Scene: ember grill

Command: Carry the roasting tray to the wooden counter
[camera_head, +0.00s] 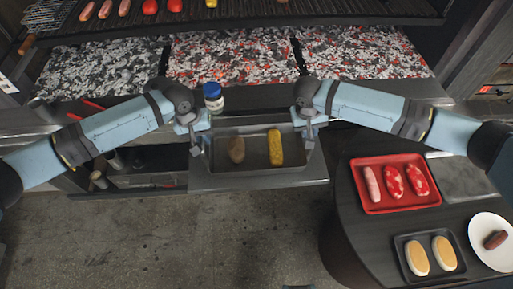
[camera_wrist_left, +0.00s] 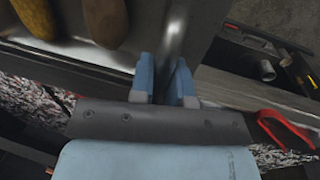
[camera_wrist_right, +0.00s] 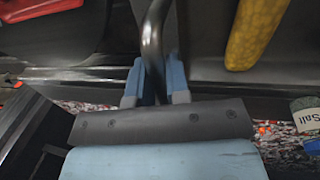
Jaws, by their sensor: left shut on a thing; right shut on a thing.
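The grey metal roasting tray (camera_head: 258,167) is at the centre of the head view, at the shelf in front of the grill. It holds a brown potato-like item (camera_head: 236,150) and a yellow corn cob (camera_head: 275,147). My left gripper (camera_head: 197,143) is shut on the tray's left end; its fingers (camera_wrist_left: 168,80) close on the rim or handle there. My right gripper (camera_head: 309,139) is shut on the right end; its fingers (camera_wrist_right: 154,82) close around a dark bar handle. I cannot tell whether the tray touches the shelf. The dark wooden counter (camera_head: 345,215) is at the lower right.
On the counter are a red tray (camera_head: 397,208) of meat, a black tray (camera_head: 452,273) with buns, a white plate (camera_head: 505,262) with a sausage and a grey board (camera_head: 462,178). A blue-capped salt jar (camera_head: 213,97) stands behind the tray. Hot coals (camera_head: 235,58) lie beyond.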

